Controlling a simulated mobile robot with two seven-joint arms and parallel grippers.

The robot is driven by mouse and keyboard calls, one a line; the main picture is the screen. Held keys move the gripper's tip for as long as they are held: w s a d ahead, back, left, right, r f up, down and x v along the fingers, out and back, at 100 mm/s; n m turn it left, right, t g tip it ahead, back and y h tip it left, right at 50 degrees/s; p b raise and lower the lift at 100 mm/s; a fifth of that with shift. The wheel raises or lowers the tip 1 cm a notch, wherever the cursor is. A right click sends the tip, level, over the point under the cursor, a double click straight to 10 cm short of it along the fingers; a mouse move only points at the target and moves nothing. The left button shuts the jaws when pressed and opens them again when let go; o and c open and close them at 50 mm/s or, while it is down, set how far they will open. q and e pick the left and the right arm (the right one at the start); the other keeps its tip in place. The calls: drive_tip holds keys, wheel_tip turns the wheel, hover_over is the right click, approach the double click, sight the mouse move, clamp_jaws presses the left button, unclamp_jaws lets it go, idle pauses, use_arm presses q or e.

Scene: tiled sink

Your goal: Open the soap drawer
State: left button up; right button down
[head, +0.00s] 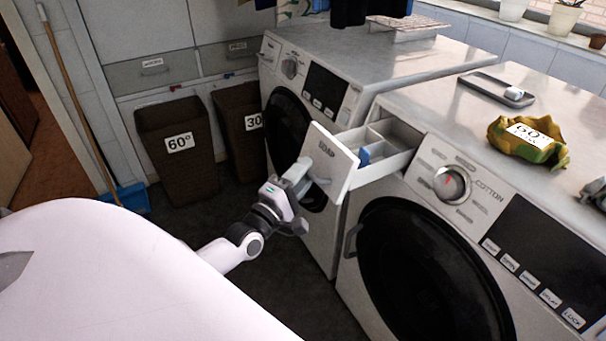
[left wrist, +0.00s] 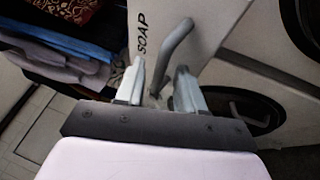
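The soap drawer (head: 335,165) is pulled out of the right washing machine (head: 465,185). Its white front reads SOAP, and compartments with a blue piece show behind it. My left gripper (head: 298,175) is at the drawer front's outer face. In the left wrist view the drawer front (left wrist: 205,25) fills the top middle. Its grey bar handle (left wrist: 176,45) runs down between the two separated fingers (left wrist: 160,85) of my left gripper. A gap shows between the fingers, which look open around the handle's lower end. My right gripper is not in view.
A second washing machine (head: 345,65) stands to the left. Brown baskets marked 60° (head: 178,165) and 30 (head: 236,120) stand behind my arm. A yellow-green cloth (head: 527,143) and a grey tray (head: 485,88) lie on the right machine. Dark floor is clear below the gripper.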

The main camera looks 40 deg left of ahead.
use_arm(q)
drive_tip(key=v, duration=0.7)
drive_tip(key=shift+b, duration=0.4)
idle(0.4)
drive_tip(key=s+d+f+m+g+h+p, duration=0.1)
drive_tip(key=s+d+f+m+g, duration=0.9)
drive_tip(key=m, duration=1.1)
drive_tip(key=s+d+f+h, duration=0.1)
drive_tip(key=s+d+f, duration=0.3)
drive_tip(key=d+f, duration=0.1)
drive_tip(key=shift+d+f+h, duration=0.3)
drive_tip(key=shift+d+f, duration=0.05)
drive_tip(key=shift+f, duration=0.45)
